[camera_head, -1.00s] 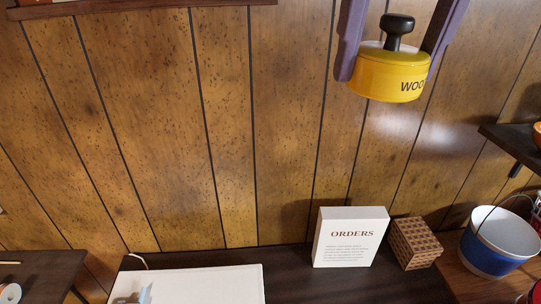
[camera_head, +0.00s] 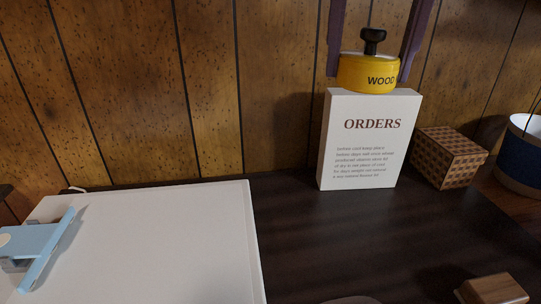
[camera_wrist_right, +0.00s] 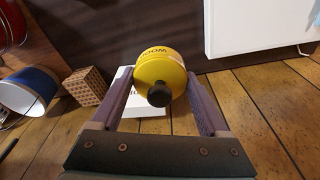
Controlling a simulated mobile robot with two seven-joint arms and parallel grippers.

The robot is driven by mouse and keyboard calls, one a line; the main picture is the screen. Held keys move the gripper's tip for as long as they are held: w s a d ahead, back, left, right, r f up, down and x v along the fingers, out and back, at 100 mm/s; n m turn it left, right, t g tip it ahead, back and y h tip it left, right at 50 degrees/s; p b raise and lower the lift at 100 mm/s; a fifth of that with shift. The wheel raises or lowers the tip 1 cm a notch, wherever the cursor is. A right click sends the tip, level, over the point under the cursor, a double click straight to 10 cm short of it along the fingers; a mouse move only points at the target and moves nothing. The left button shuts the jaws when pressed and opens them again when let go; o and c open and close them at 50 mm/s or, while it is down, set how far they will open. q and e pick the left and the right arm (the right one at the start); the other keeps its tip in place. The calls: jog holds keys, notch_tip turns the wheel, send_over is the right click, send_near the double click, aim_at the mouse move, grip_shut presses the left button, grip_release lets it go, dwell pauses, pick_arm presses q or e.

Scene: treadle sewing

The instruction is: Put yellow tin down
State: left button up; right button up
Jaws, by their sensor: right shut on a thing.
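The yellow tin (camera_head: 370,75) has dark lettering starting "WOOD" and a black knob on top. My right gripper (camera_head: 368,76) is shut on it, with a purple finger on each side, and the tin is upright. In the head view the tin's bottom overlaps the top edge of the white ORDERS box (camera_head: 360,150); I cannot tell whether they touch. In the right wrist view the tin (camera_wrist_right: 160,68) is between the fingers, and the white box (camera_wrist_right: 124,104) is partly hidden behind it. My left gripper is not in view.
A white panel (camera_head: 170,240) with a light blue object (camera_head: 45,245) lies left. A wooden block (camera_head: 495,290) is front right.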

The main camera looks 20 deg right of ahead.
jog(key=b, duration=0.4)
send_over(337, 241)
notch_tip(337, 241, down, 7)
jog(key=shift+m, duration=0.4)
jog(key=f+b, duration=0.1)
jog(key=f, duration=0.4)
jog(key=f+b, duration=0.1)
jog(key=f, duration=0.4)
jog(key=f+b, duration=0.1)
jog(key=f, duration=0.5)
jog(key=shift+s+a+b, duration=0.15)
jog(key=shift+s+b, duration=0.1)
jog(key=shift+b, duration=0.15)
notch_tip(337, 241, down, 4)
jog(key=shift+f+b, duration=0.1)
jog(key=shift+b, duration=0.3)
jog(key=o, duration=1.3)
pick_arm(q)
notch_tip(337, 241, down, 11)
pick_arm(e)
jog(key=shift+o, duration=0.2)
